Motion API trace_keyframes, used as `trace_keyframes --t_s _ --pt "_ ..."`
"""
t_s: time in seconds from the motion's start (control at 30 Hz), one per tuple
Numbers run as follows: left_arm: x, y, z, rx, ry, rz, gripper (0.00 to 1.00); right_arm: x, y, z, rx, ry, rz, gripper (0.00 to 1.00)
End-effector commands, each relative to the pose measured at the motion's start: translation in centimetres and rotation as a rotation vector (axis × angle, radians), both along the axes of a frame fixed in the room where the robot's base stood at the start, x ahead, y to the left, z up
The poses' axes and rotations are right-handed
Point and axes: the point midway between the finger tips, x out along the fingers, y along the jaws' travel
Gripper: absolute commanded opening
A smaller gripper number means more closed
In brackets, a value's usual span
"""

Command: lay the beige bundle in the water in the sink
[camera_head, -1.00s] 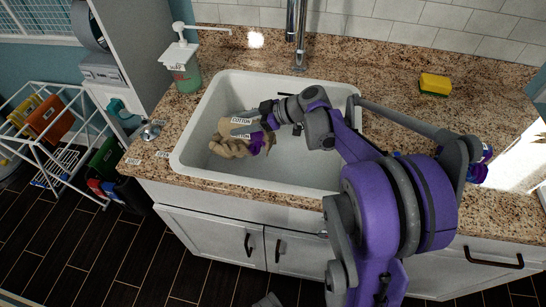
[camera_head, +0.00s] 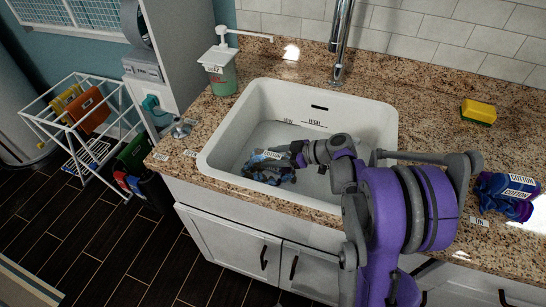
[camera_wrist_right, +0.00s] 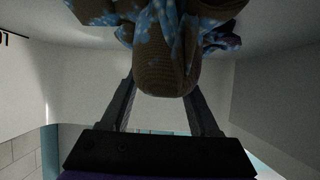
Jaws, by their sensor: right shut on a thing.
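The beige bundle (camera_head: 262,166) is low in the white sink (camera_head: 385,110), left of the middle and towards the front wall. In the head view it looks mottled dark and light blue; in the right wrist view the bundle (camera_wrist_right: 165,60) is brown and ribbed with blue speckled patches. My right gripper (camera_head: 296,155) reaches in from the right and is shut on it. In the wrist view both fingers of the gripper (camera_wrist_right: 162,92) flank its end. The water surface is hard to make out. My left gripper is not in view.
A blue and purple bundle (camera_head: 508,194) lies on the right counter. A yellow sponge (camera_head: 478,110) sits behind it. The faucet (camera_head: 341,45) rises behind the sink, and a soap dispenser (camera_head: 221,70) stands at the back left. A drying rack (camera_head: 75,120) is at far left.

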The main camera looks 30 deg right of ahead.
Motion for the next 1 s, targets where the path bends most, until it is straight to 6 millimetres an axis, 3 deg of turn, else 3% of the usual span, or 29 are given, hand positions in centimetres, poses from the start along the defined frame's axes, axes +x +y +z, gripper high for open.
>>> trace_keyframes --t_s 0.03,0.2,0.57,1.0 --pt "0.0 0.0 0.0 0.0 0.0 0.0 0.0 0.0 0.0 0.0 -0.001 0.002 0.001 0.65" --pt "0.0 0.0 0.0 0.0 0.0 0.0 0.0 0.0 0.0 0.0 0.0 0.001 0.001 0.92" --pt "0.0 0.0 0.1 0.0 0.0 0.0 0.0 -0.4 -0.4 0.4 -0.001 0.001 -0.002 0.92" --pt "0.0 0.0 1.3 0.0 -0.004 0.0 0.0 -6.1 -5.3 4.5 -0.001 0.0 -0.004 0.92"
